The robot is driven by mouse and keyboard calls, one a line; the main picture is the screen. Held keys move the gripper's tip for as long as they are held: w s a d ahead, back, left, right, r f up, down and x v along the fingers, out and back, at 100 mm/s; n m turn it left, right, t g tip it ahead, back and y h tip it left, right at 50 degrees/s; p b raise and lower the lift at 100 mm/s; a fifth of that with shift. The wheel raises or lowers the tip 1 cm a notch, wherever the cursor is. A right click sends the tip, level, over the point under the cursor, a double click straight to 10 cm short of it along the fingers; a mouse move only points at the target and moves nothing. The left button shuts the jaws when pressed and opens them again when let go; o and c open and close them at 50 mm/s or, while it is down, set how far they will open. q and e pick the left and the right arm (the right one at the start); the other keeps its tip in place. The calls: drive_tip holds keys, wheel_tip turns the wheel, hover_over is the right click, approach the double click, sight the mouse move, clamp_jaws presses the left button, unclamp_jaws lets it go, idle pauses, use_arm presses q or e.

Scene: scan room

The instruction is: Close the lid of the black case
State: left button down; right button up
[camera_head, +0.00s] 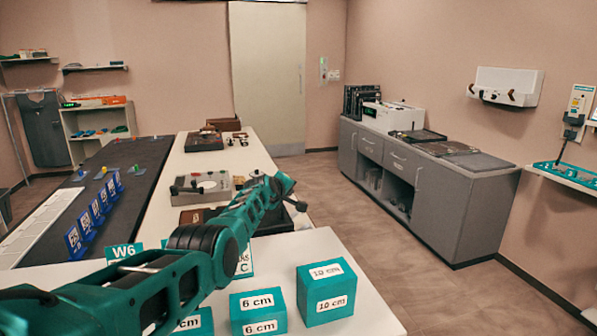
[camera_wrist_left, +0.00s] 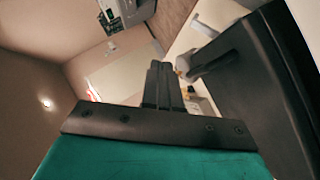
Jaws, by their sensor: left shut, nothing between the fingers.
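My left arm reaches in from the left in the head view, and its gripper (camera_head: 283,186) is over the near part of the white table. In the left wrist view the left gripper (camera_wrist_left: 164,80) is shut and empty. A large black panel (camera_wrist_left: 275,85), likely part of the black case, stands close on the right in that view, with a dark bar at its upper left. I cannot tell whether the fingers touch it. In the head view a dark shape (camera_head: 274,222), perhaps the case, shows below the gripper, mostly hidden by my arm. My right gripper is not in view.
Teal blocks marked 6 cm (camera_head: 258,312) and 10 cm (camera_head: 326,292) stand on the near table. A grey device (camera_head: 203,187) and a dark box (camera_head: 204,142) lie farther along. A grey cabinet (camera_head: 430,190) stands right, across clear floor.

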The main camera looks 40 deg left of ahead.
use_arm(q)
drive_tip(key=s+d+r, duration=0.4)
drive_tip(key=d+r, duration=0.2)
drive_tip(key=shift+d+r, duration=0.25)
drive_tip(key=shift+r, duration=0.05)
idle(0.3)
